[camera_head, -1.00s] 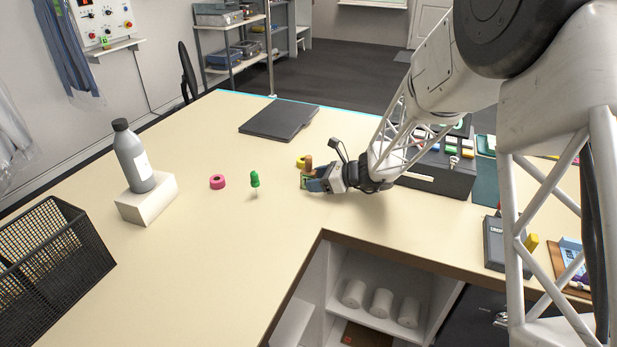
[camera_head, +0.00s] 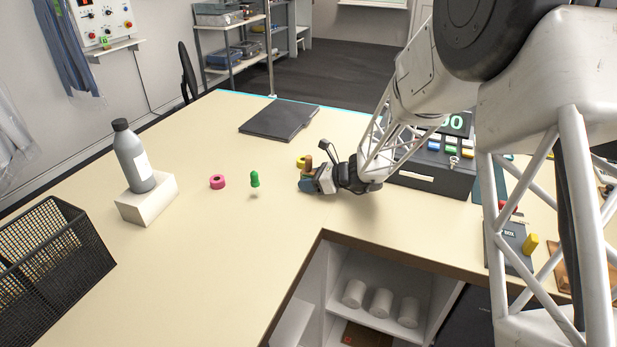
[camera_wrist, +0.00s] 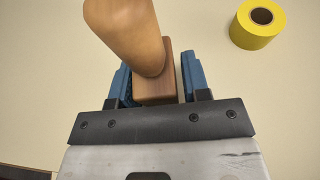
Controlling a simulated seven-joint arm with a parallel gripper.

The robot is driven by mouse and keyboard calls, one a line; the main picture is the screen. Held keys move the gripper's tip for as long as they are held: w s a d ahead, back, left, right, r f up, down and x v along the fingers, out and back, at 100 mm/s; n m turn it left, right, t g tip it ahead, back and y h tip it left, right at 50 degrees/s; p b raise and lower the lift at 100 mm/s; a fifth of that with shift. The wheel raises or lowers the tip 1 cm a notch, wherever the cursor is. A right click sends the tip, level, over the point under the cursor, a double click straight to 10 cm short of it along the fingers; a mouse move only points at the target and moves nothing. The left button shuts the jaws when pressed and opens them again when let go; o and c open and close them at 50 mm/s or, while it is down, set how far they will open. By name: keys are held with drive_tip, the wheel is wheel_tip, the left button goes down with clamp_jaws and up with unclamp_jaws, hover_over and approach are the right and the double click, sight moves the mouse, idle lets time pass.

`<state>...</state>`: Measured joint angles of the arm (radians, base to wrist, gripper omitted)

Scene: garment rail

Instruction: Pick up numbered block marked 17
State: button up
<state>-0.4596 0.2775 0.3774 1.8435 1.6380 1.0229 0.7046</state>
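No marking 17 is legible in any view. My gripper (camera_head: 306,185) is low over the table, at a small brown wooden piece (camera_head: 308,162). In the wrist view this piece has a rounded wooden handle (camera_wrist: 128,32) and a rectangular wooden base (camera_wrist: 157,88). The base stands between my blue fingertips (camera_wrist: 158,80). A narrow gap shows between the base and the right finger; the left finger is very close to its other side. The fingers are open around it. The handle hides part of the base and of the left finger.
A yellow tape roll (camera_wrist: 258,22) lies just beyond the piece. A green pawn-like piece (camera_head: 255,179) and a pink roll (camera_head: 217,182) are to the left. A grey bottle (camera_head: 135,158) stands on a white block (camera_head: 148,200).

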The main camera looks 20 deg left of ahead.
sight(311, 171)
drive_tip(key=c, duration=0.6)
drive_tip(key=shift+c, duration=0.2)
drive_tip(key=shift+r, duration=0.15)
drive_tip(key=shift+r, duration=0.85)
drive_tip(key=shift+s+d+r, duration=0.1)
drive_tip(key=shift+s+r, duration=0.1)
drive_tip(key=shift+r, duration=0.65)
drive_tip(key=s+d, duration=0.3)
drive_tip(key=s, duration=0.1)
drive_tip(key=s+d+r, duration=0.1)
drive_tip(key=s+d, duration=0.2)
drive_tip(key=s, duration=0.1)
drive_tip(key=s+d, duration=0.3)
drive_tip(key=s, duration=0.1)
drive_tip(key=shift+s+d+r, duration=0.1)
drive_tip(key=shift+s+r, duration=0.05)
drive_tip(key=shift+s, duration=0.15)
